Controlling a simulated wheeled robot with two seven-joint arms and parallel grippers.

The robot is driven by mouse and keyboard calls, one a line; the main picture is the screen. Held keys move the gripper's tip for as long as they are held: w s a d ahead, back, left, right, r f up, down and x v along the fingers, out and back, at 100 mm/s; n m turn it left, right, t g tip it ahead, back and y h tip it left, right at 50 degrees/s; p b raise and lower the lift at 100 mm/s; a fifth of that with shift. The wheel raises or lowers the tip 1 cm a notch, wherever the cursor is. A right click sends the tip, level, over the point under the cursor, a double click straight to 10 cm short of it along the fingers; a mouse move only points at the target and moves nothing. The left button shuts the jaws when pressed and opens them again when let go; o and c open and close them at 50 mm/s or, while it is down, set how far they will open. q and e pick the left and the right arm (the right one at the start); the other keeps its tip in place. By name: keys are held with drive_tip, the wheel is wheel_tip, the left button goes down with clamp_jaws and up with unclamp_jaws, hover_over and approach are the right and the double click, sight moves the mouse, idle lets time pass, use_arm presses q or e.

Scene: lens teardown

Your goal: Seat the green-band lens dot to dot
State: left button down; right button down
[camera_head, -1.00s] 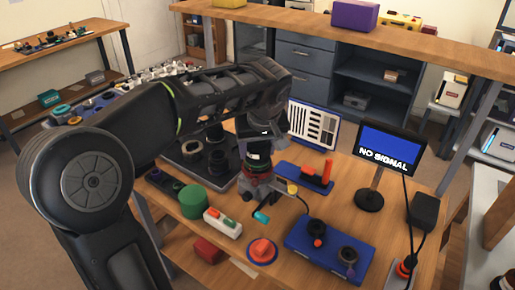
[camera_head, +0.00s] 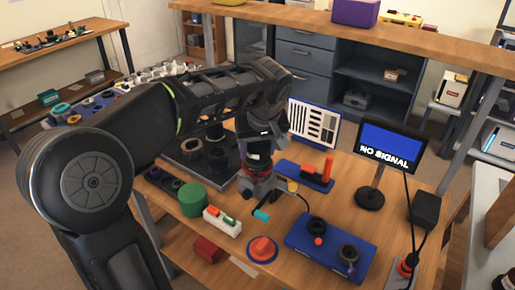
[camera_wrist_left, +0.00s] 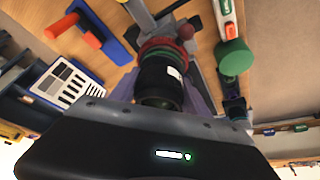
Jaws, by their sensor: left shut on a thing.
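A black lens (camera_head: 258,161) with a small white label is in my left gripper (camera_head: 258,148). In the left wrist view the lens (camera_wrist_left: 160,80) points away from the gripper body, with its far end at a red ringed mount (camera_wrist_left: 163,48). The mount (camera_head: 258,174) sits on a grey stand (camera_head: 262,188) on the bench. The lens end meets or nearly meets the mount; I cannot tell whether it is seated. My right gripper is not in view.
A green cylinder (camera_head: 193,199) and a white button box (camera_head: 222,221) stand left of the mount. A blue tray with an orange tool (camera_head: 327,172), a test chart (camera_head: 313,127), a monitor (camera_head: 388,150) and a blue box (camera_head: 329,250) stand to the right.

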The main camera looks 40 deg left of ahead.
use_arm(q)
drive_tip(key=shift+c, duration=2.2)
unclamp_jaws()
drive_tip(key=v, duration=0.8)
drive_tip(key=shift+f, duration=0.1)
